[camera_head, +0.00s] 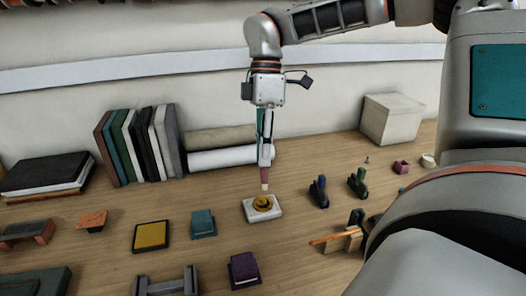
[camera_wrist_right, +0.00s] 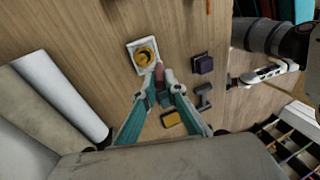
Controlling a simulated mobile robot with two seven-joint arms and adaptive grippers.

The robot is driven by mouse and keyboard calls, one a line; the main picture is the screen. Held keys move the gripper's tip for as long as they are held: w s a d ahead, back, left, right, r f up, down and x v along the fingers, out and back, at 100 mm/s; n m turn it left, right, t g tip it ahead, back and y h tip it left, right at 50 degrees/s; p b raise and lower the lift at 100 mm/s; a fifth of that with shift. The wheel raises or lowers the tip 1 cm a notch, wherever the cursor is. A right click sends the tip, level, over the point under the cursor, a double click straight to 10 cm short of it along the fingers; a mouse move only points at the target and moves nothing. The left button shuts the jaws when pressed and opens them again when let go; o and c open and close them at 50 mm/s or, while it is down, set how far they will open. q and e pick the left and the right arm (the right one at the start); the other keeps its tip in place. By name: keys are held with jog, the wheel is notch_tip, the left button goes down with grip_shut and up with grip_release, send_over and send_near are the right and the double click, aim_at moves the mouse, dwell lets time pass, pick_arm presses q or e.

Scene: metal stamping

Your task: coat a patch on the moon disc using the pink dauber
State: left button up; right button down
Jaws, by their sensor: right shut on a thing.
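My right gripper (camera_head: 265,163) points straight down and is shut on the pink dauber (camera_head: 264,177). The dauber is upright, with a pale tip. The moon disc (camera_head: 262,203) is round and golden yellow with a darker crescent mark, and sits on a white block (camera_head: 275,213). In the head view the dauber's tip is just above the disc, with a small gap. In the right wrist view the dauber (camera_wrist_right: 159,73) is beside the lower right of the disc (camera_wrist_right: 144,54). What looks like my left gripper (camera_wrist_right: 240,82) shows at the right there, its fingers unclear.
A teal block (camera_head: 203,223), a yellow pad (camera_head: 151,236) and a purple block (camera_head: 244,268) stand left and in front. Blue (camera_head: 319,191) and green (camera_head: 357,182) holders stand to the right. Paper rolls (camera_head: 222,158) and books (camera_head: 140,142) line the back.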

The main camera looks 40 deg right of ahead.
jog(key=shift+f+b, duration=0.1)
jog(key=shift+b, duration=0.25)
jog(key=shift+f+b, duration=0.3)
jog(key=shift+f, duration=0.1)
jog(key=f+b, duration=0.1)
jog(key=f, duration=0.1)
jog(key=f+b, duration=0.1)
jog(key=f, duration=0.1)
jog(key=shift+w+f+b, duration=0.2)
jog(key=shift+f+b, duration=0.1)
jog(key=shift+w+d+r+b, duration=0.1)
jog(key=shift+w+d+b, duration=0.35)
jog(key=shift+w, duration=0.3)
pick_arm(q)
jog(key=shift+w+a+f, duration=0.25)
jog(key=shift+w+f, duration=0.5)
jog(key=shift+f, duration=0.2)
pick_arm(e)
jog(key=shift+w+d+r, duration=0.35)
jog(key=shift+w+d, duration=0.05)
jog(key=shift+w, duration=0.15)
